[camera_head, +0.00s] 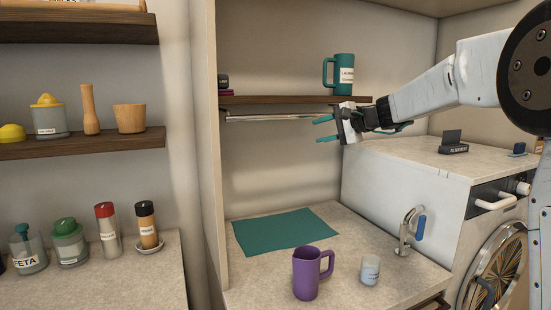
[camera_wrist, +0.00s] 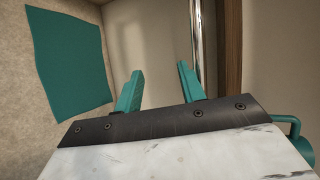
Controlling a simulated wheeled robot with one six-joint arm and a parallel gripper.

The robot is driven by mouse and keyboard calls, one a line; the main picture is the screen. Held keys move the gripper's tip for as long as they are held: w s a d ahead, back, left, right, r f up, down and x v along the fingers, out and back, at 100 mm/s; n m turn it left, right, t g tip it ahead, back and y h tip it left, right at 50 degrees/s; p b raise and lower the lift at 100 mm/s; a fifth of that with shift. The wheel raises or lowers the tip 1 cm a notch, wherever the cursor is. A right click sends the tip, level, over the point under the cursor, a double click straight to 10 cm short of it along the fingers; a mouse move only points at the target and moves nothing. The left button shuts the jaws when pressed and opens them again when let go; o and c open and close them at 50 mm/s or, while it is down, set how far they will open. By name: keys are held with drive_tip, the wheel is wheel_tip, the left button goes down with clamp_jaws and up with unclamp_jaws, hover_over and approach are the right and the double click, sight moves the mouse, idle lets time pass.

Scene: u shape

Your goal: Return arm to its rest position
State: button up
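My gripper (camera_head: 326,131) hangs in the air in front of the wooden shelf in the alcove, with its teal fingers pointing left. The fingers are spread apart with nothing between them. The wrist view also shows my gripper (camera_wrist: 160,88) open and empty. My white arm reaches in from the right side of the head view. A teal mug (camera_head: 344,75) stands upright on the shelf just above and behind my gripper. Part of a teal shape, probably this mug (camera_wrist: 297,135), shows at the right edge of the wrist view.
The shelf (camera_head: 285,100) and a metal rail (camera_head: 270,117) are close to my gripper. Below are a teal mat (camera_head: 285,232), a purple mug (camera_head: 306,275), a small cup (camera_head: 370,270) and a tap (camera_head: 407,230). A white washing machine (camera_head: 400,190) stands right. Shelves with jars are left.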

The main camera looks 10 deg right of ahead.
drive_tip(key=s+f+n+g+h, duration=0.3)
drive_tip(key=s+f, duration=0.3)
drive_tip(key=s, duration=1.1)
drive_tip(key=s+d+f+n+g+h, duration=0.1)
drive_tip(key=s+f+n+g+h, duration=0.2)
drive_tip(key=s, duration=1.4)
drive_tip(key=s+d+f+n+g+h, duration=0.1)
drive_tip(key=s+f+n+g+h, duration=0.2)
drive_tip(key=s+f, duration=0.8)
drive_tip(key=s+n, duration=0.1)
drive_tip(key=s, duration=0.5)
drive_tip(key=shift+d+f+h, duration=0.15)
drive_tip(key=shift+d+h, duration=0.1)
drive_tip(key=shift+h, duration=0.15)
